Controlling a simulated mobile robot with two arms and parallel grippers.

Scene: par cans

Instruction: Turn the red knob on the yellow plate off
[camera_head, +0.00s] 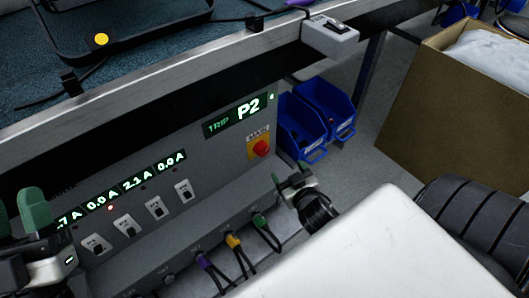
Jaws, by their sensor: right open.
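The knob's exact angle is too small to read. My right gripper (289,181) is open and empty, below and to the right of the knob and apart from it. My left gripper (19,214) is at the left edge, in front of the panel's left end. Its two green fingertips stand apart with nothing between them.
A lit display (234,115) reads TRIP P2 above the knob. Several switches (155,208) and plugged cables (236,244) line the panel. Blue bins (302,128) and a cardboard box (430,110) stand to the right. The bench edge (200,70) overhangs the panel.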

